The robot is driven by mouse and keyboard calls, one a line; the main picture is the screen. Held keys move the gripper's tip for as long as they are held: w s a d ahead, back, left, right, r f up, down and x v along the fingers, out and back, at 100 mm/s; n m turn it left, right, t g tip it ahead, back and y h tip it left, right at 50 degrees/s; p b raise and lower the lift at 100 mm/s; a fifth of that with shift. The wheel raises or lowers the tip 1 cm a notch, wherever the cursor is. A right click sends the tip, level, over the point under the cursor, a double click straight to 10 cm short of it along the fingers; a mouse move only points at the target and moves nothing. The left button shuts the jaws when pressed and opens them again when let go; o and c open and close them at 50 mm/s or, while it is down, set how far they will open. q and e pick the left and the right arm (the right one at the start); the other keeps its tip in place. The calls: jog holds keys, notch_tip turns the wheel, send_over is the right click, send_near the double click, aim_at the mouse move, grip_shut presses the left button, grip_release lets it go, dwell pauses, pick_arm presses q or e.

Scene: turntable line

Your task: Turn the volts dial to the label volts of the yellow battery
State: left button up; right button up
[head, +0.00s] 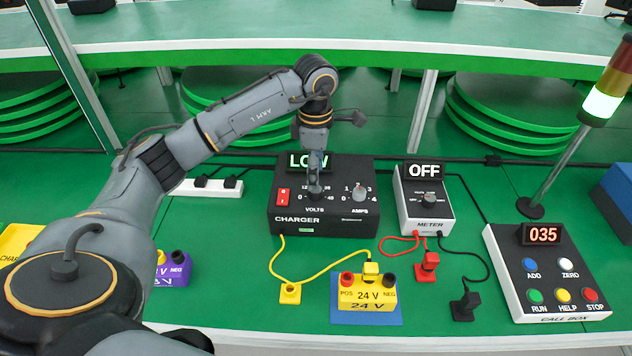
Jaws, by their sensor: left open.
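The black charger (345,222) stands on the green bench with a lit LOW display (309,160), a red switch (283,197) and an AMPS dial (359,196). Its VOLTS dial (315,196) is mostly hidden by my left gripper (316,183), so its setting cannot be read. My left gripper is open and points down right at the dial; contact cannot be told. The yellow battery (367,297) sits on a blue mat (395,315) in front of the charger, labelled 24 V, with POS and NEG terminals. My right gripper is not in view.
A meter (425,205) reading OFF stands right of the charger. A call box (548,275) showing 035 is farther right, below a signal lamp (600,100). A yellow lead (325,270) and several clips lie in front. A purple battery (175,270) is at the left.

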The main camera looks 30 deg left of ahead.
pick_arm(q)
notch_tip(320, 180, down, 4)
jog(key=shift+r, duration=0.2)
jog(key=shift+f, duration=0.4)
jog(key=shift+c, duration=0.2)
jog(key=c, duration=1.1)
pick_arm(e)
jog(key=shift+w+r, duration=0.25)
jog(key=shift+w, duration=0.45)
